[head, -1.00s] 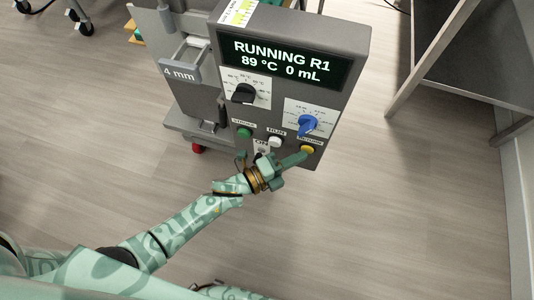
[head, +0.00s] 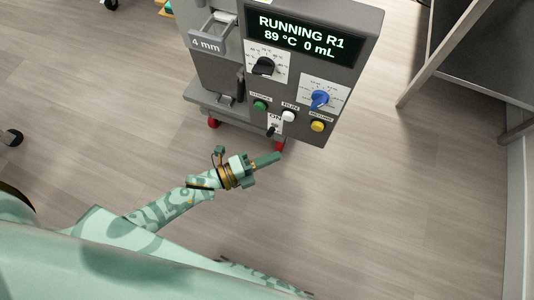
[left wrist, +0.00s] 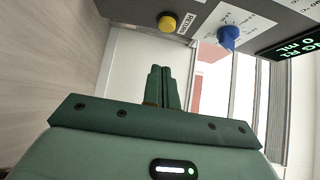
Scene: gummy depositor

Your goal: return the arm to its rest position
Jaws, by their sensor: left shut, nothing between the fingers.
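My left gripper (head: 268,160) is shut and empty, in front of and below the control panel of the depositor (head: 345,75) and apart from it. In the left wrist view its two green fingers (left wrist: 162,86) lie together. My left arm (head: 165,208) comes in from the lower left, bent. The panel screen (head: 297,40) reads "RUNNING R1, 89 °C 0 mL". Below it are a black knob (head: 264,66), a blue knob (head: 319,98), and green (head: 260,106), white (head: 288,116) and yellow (head: 317,126) buttons. The right gripper cannot be made out.
A metal table (head: 480,60) stands at the right. A black caster (head: 13,138) shows at the left edge. The wooden floor (head: 400,210) around my arm is clear.

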